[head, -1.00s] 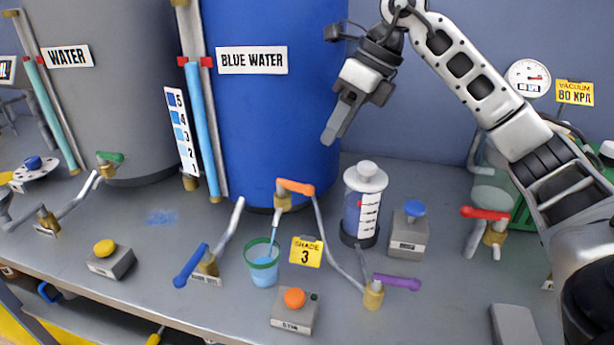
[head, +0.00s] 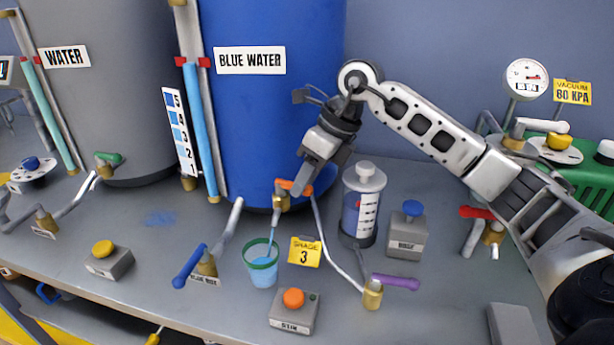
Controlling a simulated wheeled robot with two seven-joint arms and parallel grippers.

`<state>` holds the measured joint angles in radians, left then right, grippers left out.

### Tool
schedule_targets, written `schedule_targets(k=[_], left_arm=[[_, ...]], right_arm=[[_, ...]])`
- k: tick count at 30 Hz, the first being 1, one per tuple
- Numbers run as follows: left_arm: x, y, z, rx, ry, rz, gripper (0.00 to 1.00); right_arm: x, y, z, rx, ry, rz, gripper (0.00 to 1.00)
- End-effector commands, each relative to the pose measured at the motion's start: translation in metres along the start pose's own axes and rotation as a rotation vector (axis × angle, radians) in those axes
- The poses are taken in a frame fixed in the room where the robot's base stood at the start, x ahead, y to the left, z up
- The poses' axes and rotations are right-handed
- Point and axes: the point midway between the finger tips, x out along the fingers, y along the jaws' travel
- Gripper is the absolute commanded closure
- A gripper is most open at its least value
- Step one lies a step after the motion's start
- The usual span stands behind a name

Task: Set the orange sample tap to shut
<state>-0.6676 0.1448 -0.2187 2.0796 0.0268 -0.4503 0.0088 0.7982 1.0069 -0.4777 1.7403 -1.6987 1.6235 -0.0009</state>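The orange sample tap (head: 283,186) sits on a brass valve body at the foot of the blue tank. Its handle lies crosswise, partly hidden by my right gripper. A thin light-blue stream runs from the tap into a green-rimmed cup (head: 262,268) that holds light-blue liquid. My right gripper (head: 298,190) points down at the handle's right end, its fingers seemingly together with nothing between them. The fingertips overlap the handle in this view; I cannot tell whether they touch it. My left gripper is not in view.
A blue-handled tap (head: 190,266), a purple-handled tap (head: 396,282) and an orange-button box (head: 294,308) are in front. The blue tank (head: 265,120) rises behind.

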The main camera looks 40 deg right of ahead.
Motion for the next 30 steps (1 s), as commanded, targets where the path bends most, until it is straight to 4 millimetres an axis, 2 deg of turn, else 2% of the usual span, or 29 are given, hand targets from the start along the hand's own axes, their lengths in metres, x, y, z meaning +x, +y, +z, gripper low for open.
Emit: schedule_targets(k=[1,3,9,18,26,27,29,30], left_arm=[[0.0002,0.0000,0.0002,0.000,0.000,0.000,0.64],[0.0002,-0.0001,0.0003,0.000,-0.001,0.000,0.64],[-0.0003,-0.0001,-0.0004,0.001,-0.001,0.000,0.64],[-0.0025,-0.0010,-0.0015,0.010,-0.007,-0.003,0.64],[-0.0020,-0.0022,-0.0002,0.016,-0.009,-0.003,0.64],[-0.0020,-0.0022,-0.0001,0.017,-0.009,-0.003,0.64],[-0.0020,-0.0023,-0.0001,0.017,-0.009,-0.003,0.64],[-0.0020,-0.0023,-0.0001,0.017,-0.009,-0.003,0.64]], right_arm=[[-0.0001,0.0001,0.0001,0.000,0.000,0.000,0.81],[-0.0002,0.0001,0.0001,0.000,0.000,0.000,1.00],[-0.0010,-0.0012,0.0007,-0.016,0.004,0.008,1.00],[-0.0019,-0.0093,0.0028,-0.169,0.038,0.071,1.00],[-0.0017,-0.0095,0.0026,-0.175,0.037,0.072,1.00],[-0.0017,-0.0095,0.0027,-0.174,0.037,0.071,0.75],[-0.0018,-0.0096,0.0027,-0.174,0.037,0.071,0.61],[-0.0017,-0.0096,0.0027,-0.174,0.037,0.071,0.61]])
